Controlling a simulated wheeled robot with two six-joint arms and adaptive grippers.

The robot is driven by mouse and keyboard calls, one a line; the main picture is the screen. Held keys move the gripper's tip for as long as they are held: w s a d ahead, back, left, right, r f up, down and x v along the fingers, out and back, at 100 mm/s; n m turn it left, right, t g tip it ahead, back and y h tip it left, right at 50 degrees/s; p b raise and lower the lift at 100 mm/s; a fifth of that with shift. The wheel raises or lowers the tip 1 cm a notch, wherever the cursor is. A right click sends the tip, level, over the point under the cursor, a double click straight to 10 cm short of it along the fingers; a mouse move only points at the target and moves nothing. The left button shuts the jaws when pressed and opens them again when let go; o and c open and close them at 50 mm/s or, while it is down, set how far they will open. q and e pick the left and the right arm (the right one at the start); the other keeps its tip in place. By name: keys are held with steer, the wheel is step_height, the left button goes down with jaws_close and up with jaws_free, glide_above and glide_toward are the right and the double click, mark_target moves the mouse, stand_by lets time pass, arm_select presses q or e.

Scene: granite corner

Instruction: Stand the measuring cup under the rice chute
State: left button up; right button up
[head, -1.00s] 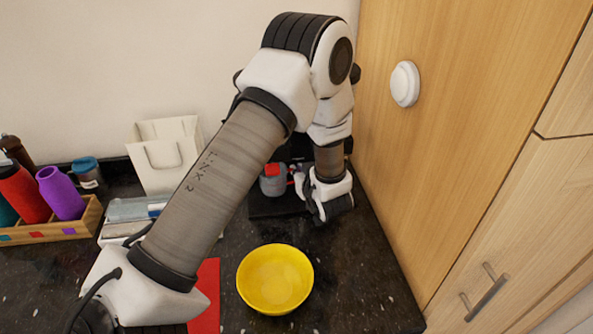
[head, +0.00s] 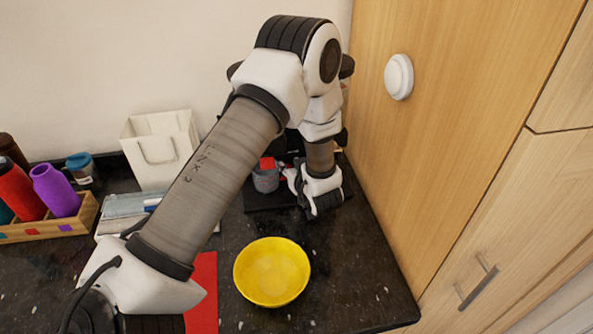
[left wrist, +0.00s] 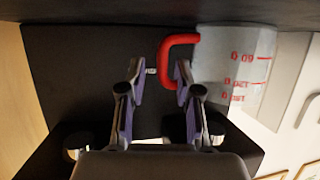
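The measuring cup (head: 265,180) is a clear grey cup with a red handle. It appears to stand upright on a black base (head: 262,203) at the back of the counter. In the left wrist view the cup (left wrist: 232,68) shows red scale marks, and its handle reaches between my fingers. My left gripper (head: 291,178) is just right of the cup. In the left wrist view the gripper (left wrist: 160,74) is open, one finger inside the handle loop and one outside. My arm hides most of the dark dispenser behind, and I cannot see the chute. My right gripper is out of view.
A yellow bowl (head: 272,272) stands in front, beside a red mat (head: 204,292). A white bag (head: 160,150) and a wooden box (head: 52,228) with bottles are on the left. A wooden cabinet wall (head: 440,130) closes the right side. The counter right of the bowl is clear.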

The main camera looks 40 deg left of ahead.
arm_select(q)
steer(key=b+v, duration=0.2)
steer(key=v, duration=1)
